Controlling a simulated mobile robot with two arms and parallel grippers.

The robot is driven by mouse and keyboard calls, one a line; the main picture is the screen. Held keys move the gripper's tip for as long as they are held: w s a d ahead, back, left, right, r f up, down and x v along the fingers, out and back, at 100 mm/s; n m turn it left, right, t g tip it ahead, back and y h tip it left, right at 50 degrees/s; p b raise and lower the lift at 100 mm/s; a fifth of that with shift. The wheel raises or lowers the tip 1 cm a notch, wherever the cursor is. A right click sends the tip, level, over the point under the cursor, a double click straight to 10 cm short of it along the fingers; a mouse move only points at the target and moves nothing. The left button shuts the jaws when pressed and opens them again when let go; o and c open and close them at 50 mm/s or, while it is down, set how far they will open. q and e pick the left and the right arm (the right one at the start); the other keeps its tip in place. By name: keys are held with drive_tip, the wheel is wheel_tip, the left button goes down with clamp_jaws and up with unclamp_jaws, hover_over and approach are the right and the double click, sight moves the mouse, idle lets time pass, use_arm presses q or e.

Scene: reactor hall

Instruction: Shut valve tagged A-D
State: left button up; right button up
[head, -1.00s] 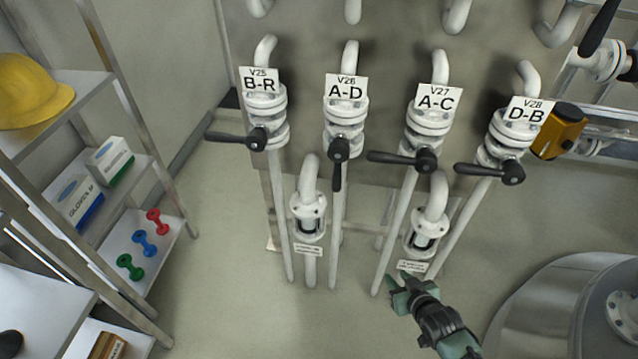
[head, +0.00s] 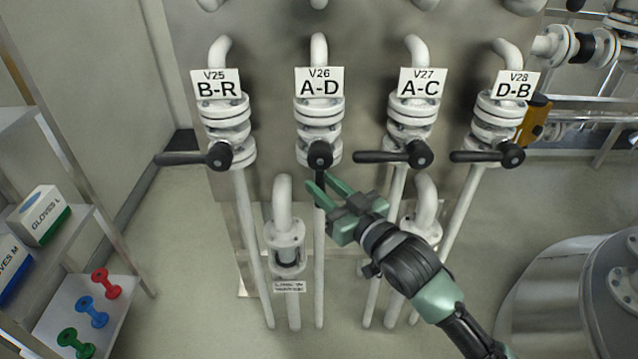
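The valve tagged A-D (head: 319,113) is on a white pipe, second from the left in the row. Its black lever (head: 320,165) points straight down along the pipe, and its lower end is partly covered by my gripper. My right gripper (head: 317,183) has green fingers, parted, with the tips at the lever just below its hub. The lever appears to lie between the fingertips; I cannot tell whether they touch it. My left gripper is not in view.
Neighbouring valves B-R (head: 227,125), A-C (head: 414,118) and D-B (head: 501,120) have levers pointing left. A white sight-glass pipe (head: 285,235) stands below left of my gripper. Shelves (head: 85,300) stand at left, a metal vessel (head: 570,290) at right.

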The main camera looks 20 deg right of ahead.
drive_tip(key=shift+x, duration=0.8)
clamp_jaws()
idle(0.9)
